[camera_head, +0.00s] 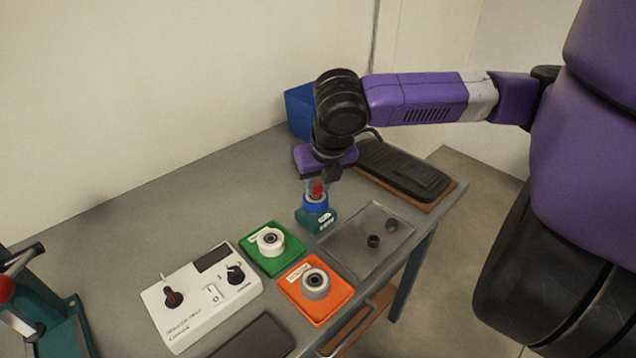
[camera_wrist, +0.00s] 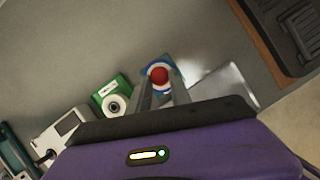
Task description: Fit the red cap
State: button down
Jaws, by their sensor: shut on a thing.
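The red cap (camera_head: 317,189) is between the fingers of my gripper (camera_head: 318,183), which points down and is shut on it. A blue ring-shaped part (camera_head: 316,205) sits directly below the cap, on a teal block (camera_head: 317,222) with a label. In the wrist view the red cap (camera_wrist: 159,75) shows round at the fingertips of my gripper (camera_wrist: 161,82), with white and blue rings (camera_wrist: 150,68) around it. The cap looks in line with the blue part; whether it touches or is seated cannot be told.
A green tray (camera_head: 292,266) and an orange tray (camera_head: 340,302) each hold a round part. A clear tray (camera_head: 352,256) holds small dark pieces. A white control box (camera_head: 190,325) stands left.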

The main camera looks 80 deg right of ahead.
jog(key=shift+f+b, duration=0.45)
jog(key=shift+f, duration=0.15)
dwell(0.8)
jog(key=c, duration=1.1)
grip_release()
jog(key=v, duration=0.7)
jog(key=shift+r, duration=0.4)
jog(key=shift+s, duration=0.15)
